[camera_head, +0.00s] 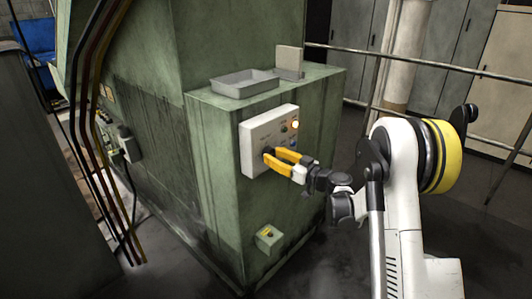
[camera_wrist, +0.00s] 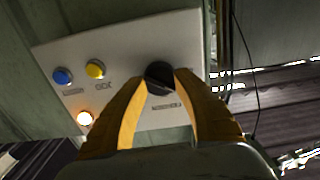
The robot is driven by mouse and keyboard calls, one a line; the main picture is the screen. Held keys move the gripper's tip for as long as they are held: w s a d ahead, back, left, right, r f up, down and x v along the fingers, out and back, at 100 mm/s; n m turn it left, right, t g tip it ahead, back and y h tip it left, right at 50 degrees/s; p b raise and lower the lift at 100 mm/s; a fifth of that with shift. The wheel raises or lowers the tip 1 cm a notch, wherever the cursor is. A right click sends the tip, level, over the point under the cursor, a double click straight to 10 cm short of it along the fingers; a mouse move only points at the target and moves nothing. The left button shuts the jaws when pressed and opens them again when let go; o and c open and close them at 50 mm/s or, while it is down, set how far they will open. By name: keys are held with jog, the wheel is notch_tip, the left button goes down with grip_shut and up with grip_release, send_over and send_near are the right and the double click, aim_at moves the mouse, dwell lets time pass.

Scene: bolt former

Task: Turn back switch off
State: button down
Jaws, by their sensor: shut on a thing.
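A light grey control panel (camera_head: 252,138) is mounted on the side of the green machine. In the wrist view the panel (camera_wrist: 125,52) carries a round black switch knob (camera_wrist: 160,75). My gripper (camera_head: 272,157) reaches the panel from the right, and its yellow fingers close around the knob. In the wrist view my gripper (camera_wrist: 161,88) has one fingertip on each side of the knob. The knob is mostly hidden by the fingers in the head view. Its exact turn position is hard to tell.
The panel also has a blue button (camera_wrist: 62,76), a yellow button (camera_wrist: 95,69) and a lit orange lamp (camera_wrist: 84,118). A grey tray (camera_head: 245,84) lies on the machine's ledge. A small box (camera_head: 268,238) sits below the panel. A railing (camera_head: 430,66) runs behind my arm.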

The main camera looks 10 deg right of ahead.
jog(key=n+b, duration=0.1)
jog(key=n, duration=0.6)
jog(key=shift+n+b, duration=0.35)
jog(key=shift+n, duration=0.05)
jog(key=c, duration=0.9)
grip_release()
jog(key=shift+w+a, duration=0.1)
jog(key=shift+o, duration=0.2)
jog(key=v, duration=0.8)
jog(key=shift+b, duration=0.4)
